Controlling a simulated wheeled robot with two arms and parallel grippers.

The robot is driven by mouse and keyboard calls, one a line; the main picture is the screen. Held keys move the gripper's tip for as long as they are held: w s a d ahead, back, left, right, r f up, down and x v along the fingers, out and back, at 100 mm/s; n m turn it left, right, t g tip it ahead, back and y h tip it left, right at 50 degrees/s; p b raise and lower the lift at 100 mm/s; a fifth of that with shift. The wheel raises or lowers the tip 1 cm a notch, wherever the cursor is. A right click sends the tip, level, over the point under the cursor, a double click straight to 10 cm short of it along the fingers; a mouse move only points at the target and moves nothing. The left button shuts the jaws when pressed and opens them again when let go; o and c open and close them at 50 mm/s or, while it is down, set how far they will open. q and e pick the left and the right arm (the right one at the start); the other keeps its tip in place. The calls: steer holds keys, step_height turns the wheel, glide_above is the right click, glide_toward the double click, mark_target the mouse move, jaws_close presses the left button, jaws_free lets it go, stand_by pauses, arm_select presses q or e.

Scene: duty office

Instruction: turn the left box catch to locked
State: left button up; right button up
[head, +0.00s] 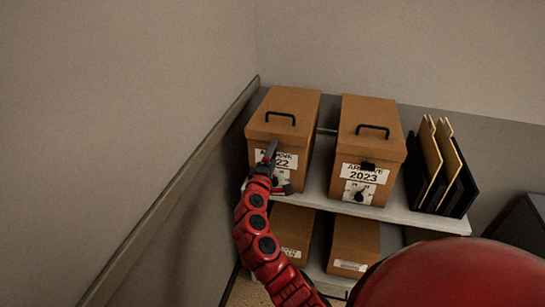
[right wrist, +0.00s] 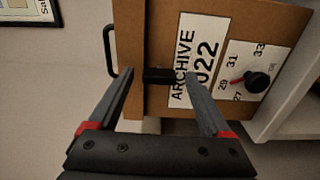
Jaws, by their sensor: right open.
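The left box (head: 292,104), a brown carton labelled "ARCHIVE 2022", stands on the shelf with a black handle on its lid. Its front also shows in the right wrist view (right wrist: 150,25), turned sideways. The small black catch (right wrist: 158,75) sits at the lid edge beside the label; my gripper hides it in the head view. My right gripper (head: 270,152) is at the box's front, open, with its fingertips (right wrist: 160,76) on either side of the catch. I cannot tell whether they touch it. My left gripper is not in view.
A similar box (head: 371,140) labelled 2023, with a black catch (head: 367,166), stands to the right. Folders (head: 440,165) stand beyond it. More boxes (head: 353,247) are on the shelf below. A dial (right wrist: 258,82) is on the left box's front. The wall is close on the left.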

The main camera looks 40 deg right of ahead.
steer(key=b+v, duration=0.2)
steer(key=v, duration=1.5)
steer(key=shift+s+a, duration=0.15)
